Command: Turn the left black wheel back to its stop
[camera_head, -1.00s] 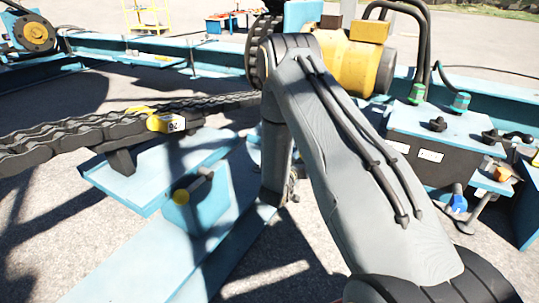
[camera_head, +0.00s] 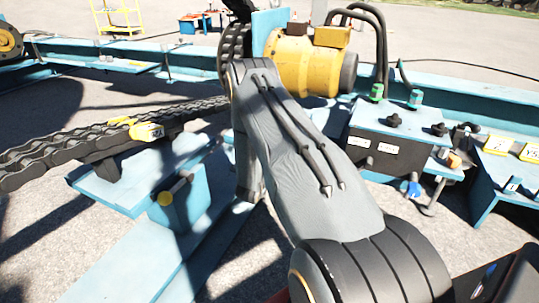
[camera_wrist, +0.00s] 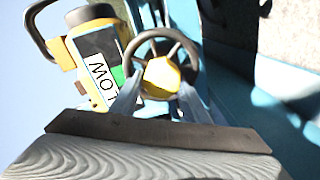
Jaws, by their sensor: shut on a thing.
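In the wrist view a black wheel (camera_wrist: 196,52) with spokes and a yellow hub (camera_wrist: 161,76) lies straight ahead. My gripper (camera_wrist: 158,98) reaches it from below in the picture, with one pale finger at each side of the hub. It is shut on the wheel, though the fingertips are partly hidden and the exact contact is unclear. In the head view my arm hides both the gripper and this wheel.
The wrist view shows a yellow-and-black unit (camera_wrist: 97,55) with a lettered label beside the wheel. In the head view a yellow motor (camera_head: 303,68) stands behind my arm. A dark valve box (camera_head: 378,150) with black knobs stands right, and a chain (camera_head: 75,140) runs left.

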